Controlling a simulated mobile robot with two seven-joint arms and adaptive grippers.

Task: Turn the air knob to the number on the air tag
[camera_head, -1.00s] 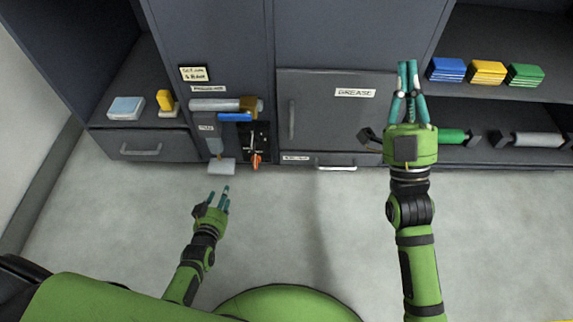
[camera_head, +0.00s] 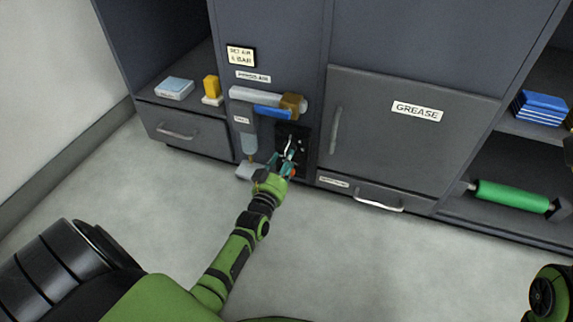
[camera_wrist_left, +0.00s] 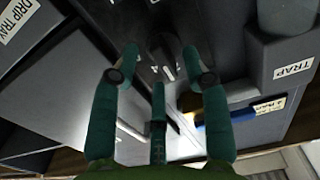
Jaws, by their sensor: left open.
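The black dial panel (camera_head: 302,131) sits lower on the column, partly hidden by my left gripper (camera_head: 281,160). In the left wrist view, the dark air knob (camera_wrist_left: 163,46) and white dial marks lie beyond the teal fingers of my left gripper (camera_wrist_left: 160,66). These fingers are spread open; I cannot tell whether they touch the knob. My right gripper is out of view.
A grey cylinder (camera_head: 256,95) and a blue handle (camera_head: 272,112) sit above the panel. A trap (camera_head: 249,143) hangs at its left. The grease door (camera_head: 385,140) is shut at the right. The floor in front is clear.

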